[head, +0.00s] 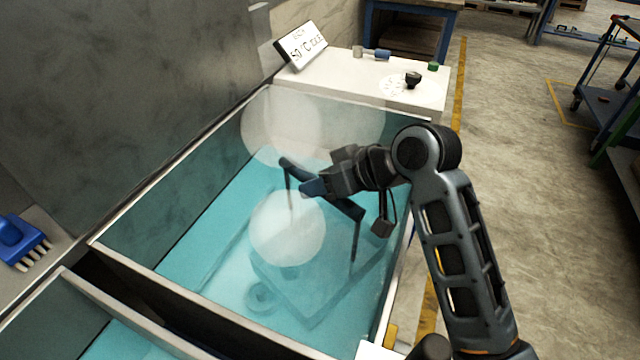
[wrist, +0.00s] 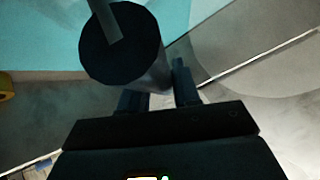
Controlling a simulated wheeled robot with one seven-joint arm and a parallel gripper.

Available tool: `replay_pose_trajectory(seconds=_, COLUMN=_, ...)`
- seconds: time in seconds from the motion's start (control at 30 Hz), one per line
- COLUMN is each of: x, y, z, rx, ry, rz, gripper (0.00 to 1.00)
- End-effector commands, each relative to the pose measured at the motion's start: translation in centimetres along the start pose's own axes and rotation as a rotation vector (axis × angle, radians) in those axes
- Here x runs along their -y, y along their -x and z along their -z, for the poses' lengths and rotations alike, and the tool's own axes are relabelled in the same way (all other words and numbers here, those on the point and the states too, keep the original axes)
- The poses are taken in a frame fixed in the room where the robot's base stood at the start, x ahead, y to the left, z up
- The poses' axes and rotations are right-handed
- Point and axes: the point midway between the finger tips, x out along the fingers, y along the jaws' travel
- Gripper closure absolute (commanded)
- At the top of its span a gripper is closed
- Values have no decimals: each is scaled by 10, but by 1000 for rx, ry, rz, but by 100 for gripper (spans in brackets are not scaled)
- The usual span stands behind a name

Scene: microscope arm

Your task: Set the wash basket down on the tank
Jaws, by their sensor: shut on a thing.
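The wash basket has a dark overhead handle (head: 348,209) on thin uprights. Its pale, blurred body (head: 325,295) shows below, over or in the turquoise liquid; I cannot tell how deep it sits or whether it touches the bottom. The tank (head: 165,293) is an open metal trough around it. My gripper (head: 314,187) is over the tank, shut on the handle near its middle. In the wrist view, the dark round handle (wrist: 120,50) lies at the fingers of my gripper (wrist: 158,92). White steam puffs hide part of the basket.
A white control top (head: 380,85) with a black knob and a temperature sign (head: 300,45) stands at the tank's far end. A second tank (head: 125,340) adjoins at the near left. A blue brush (head: 20,242) lies on the left ledge. A dark wall rises along the left.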

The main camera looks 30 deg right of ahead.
Motion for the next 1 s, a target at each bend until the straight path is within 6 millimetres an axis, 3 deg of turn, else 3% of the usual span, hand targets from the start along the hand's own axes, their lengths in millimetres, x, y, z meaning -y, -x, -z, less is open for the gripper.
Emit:
replay_pose_trajectory(seconds=0.67, x=-3, y=-7, z=-7, rx=-3, ry=2, rz=0, gripper=100)
replay_pose_trajectory(seconds=0.7, x=-3, y=-8, z=-8, rx=1, ry=0, rz=0, gripper=65)
replay_pose_trajectory(seconds=0.93, x=-3, y=-8, z=-8, rx=0, ry=1, rz=0, gripper=43)
replay_pose_trajectory(seconds=1.0, x=-3, y=-8, z=-8, rx=0, ry=1, rz=1, gripper=43)
